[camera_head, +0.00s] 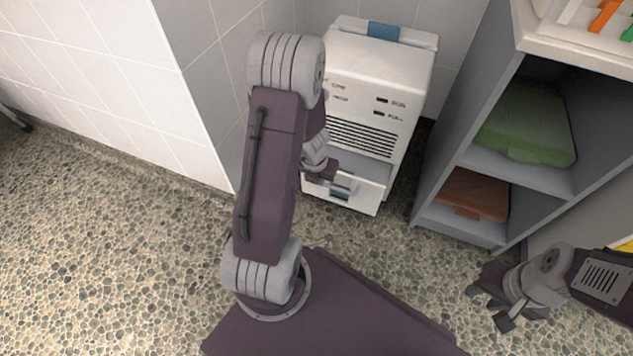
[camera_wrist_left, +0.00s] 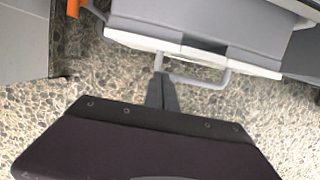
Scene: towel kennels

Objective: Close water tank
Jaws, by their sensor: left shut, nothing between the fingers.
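The white dehumidifier (camera_head: 375,95) stands in the corner. Its water tank (camera_head: 364,199) is at the bottom and sticks out at the front, so it is partly open. In the left wrist view the tank's white front edge (camera_wrist_left: 195,50) crosses the top, with a thin loop handle (camera_wrist_left: 205,84) in front of it. My left gripper (camera_head: 345,189) is at the tank's front. Its shut, empty fingers (camera_wrist_left: 161,82) are close beside the handle; I cannot tell whether they touch it. My right gripper (camera_head: 492,302) is open, low at the right, away from the tank. My left arm hides part of the dehumidifier's left side.
A tiled wall (camera_head: 185,95) is at the left. The pebbled floor (camera_head: 120,260) at the left is clear.

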